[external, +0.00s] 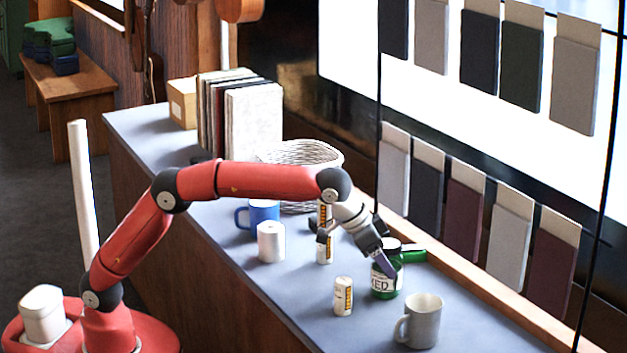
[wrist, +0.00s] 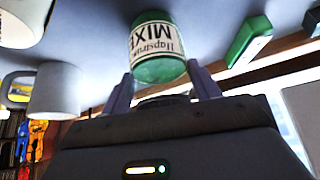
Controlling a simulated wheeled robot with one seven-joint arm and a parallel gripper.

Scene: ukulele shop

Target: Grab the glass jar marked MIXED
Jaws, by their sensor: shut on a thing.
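In the wrist view the fingers of my gripper (wrist: 162,88) lie on either side of the jar.
A grey mug (external: 421,322) and a small labelled can (external: 343,297) stand close to the jar. A green object (external: 412,254) lies just behind it. Another labelled can (external: 325,251), a white cylinder (external: 271,243), a blue mug (external: 262,212) and a wire basket (external: 318,152) stand farther left.

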